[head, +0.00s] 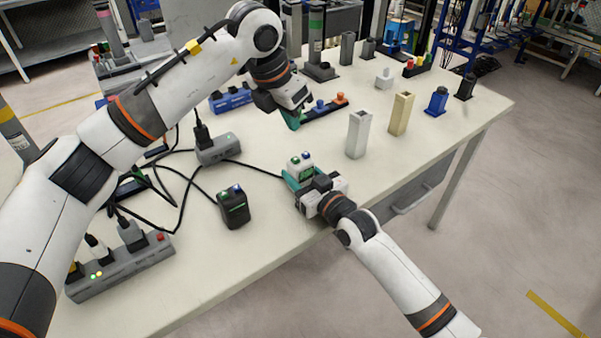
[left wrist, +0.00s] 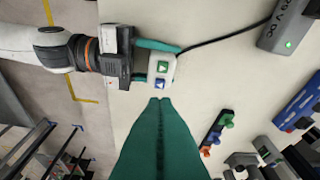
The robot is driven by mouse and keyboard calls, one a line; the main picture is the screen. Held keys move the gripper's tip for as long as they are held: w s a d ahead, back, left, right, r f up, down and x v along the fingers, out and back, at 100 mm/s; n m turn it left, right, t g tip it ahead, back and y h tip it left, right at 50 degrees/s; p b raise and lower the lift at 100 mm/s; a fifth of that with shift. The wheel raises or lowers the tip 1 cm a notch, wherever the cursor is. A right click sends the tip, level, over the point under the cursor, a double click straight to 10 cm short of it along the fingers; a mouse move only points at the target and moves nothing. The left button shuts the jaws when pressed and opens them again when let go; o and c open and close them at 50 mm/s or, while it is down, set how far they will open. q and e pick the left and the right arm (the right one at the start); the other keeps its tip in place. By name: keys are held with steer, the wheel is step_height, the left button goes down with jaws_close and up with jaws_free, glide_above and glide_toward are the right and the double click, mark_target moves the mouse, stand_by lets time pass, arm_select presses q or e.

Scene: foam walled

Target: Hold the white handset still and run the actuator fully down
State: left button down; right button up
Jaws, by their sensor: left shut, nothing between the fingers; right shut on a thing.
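The white handset (head: 300,164) is at the table's near edge, with a green and a blue button on its face. It also shows in the left wrist view (left wrist: 172,74), a dark cable running from it. My right gripper (head: 298,179) is shut on the handset, its teal fingers on either side. My left gripper (head: 293,124) is shut and empty above the table, beyond the handset. In the left wrist view its closed teal fingertips (left wrist: 160,101) point toward the blue button, apart from it. Several upright columns stand on the table, among them a silver one (head: 358,134); I cannot tell which is the actuator.
The cable leads to a grey box (head: 219,150). A black box (head: 234,208) and a grey power strip (head: 122,268) lie to the left. Table (head: 260,250) is clear at the front.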

arm_select(q)
steer(key=m+t+h, duration=0.1)
steer(key=m, duration=0.2)
steer(key=w+d+r+m+t+h, duration=0.1)
steer(key=m, duration=0.2)
steer(key=d+m+t+h, duration=0.1)
steer(key=m+h, duration=0.1)
steer(key=m, duration=0.1)
steer(key=shift+w+r, duration=0.3)
steer(key=shift+w, duration=0.1)
steer(key=shift+f, duration=0.15)
glide_above(301, 160)
steer(key=shift+f, duration=4.3)
steer(key=shift+f, duration=0.4)
steer(key=shift+f, duration=0.5)
stand_by(1.3)
